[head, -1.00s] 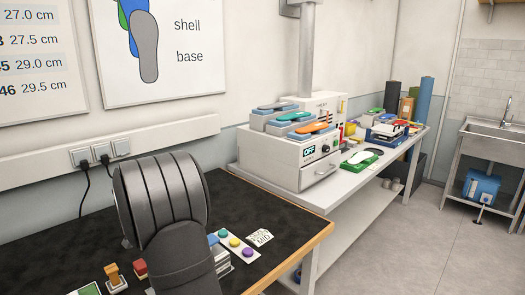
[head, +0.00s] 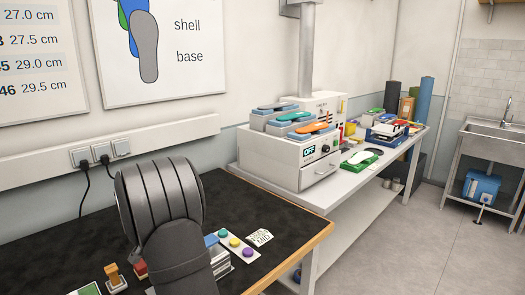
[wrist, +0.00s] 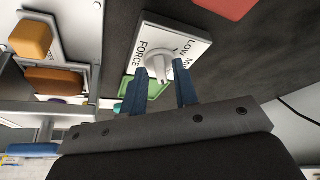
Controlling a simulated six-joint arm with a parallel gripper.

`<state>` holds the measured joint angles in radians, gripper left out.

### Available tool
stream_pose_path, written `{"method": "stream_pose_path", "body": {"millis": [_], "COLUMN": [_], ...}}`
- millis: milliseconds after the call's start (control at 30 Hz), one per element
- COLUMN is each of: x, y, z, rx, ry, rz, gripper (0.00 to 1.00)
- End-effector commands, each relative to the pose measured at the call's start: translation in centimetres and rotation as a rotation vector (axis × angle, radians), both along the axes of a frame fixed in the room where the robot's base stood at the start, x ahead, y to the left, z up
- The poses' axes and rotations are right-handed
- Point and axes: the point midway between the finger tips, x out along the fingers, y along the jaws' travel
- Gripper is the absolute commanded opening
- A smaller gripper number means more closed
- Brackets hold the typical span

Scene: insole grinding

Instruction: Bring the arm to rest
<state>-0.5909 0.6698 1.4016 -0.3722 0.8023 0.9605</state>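My gripper (wrist: 160,90) shows in the wrist view as two blue fingers set apart, with nothing held between them. A white dial knob (wrist: 159,66) on a plate labelled FORCE (wrist: 187,42) appears beyond the fingertips, in line with the gap. I cannot tell how far away it is. In the head view my arm's dark grey links fill the lower left, above the black bench top (head: 265,200). They hide my gripper and part of the bench.
A white machine (head: 315,170) stands on the side table to the right. The bench's right part is clear.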

Motion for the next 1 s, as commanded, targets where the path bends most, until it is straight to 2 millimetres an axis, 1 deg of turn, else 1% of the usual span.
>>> {"method": "stream_pose_path", "body": {"millis": [67, 133, 467, 500, 800, 933, 967, 1000], "x": [0.0, 0.1, 0.1, -0.1, -0.1, 0.0, 0.0, 0.0], "y": [0.1, 0.1, 0.0, 0.0, 0.0, -0.1, 0.0, 0.1], "z": [0.0, 0.8, 7.4, 5.8, -0.3, 0.0, 0.2, 1.3], "rx": [0.000, 0.002, 0.003, -0.004, -0.003, 0.000, 0.002, 0.002], "ry": [-0.001, -0.003, -0.003, 0.005, 0.003, 0.000, -0.002, -0.003], "rz": [-0.023, -0.059, -0.054, -0.053, -0.054, 0.038, 0.039, 0.037], "gripper": [0.27, 0.27, 0.27, 0.27, 0.27, 0.27, 0.27, 0.27]}}
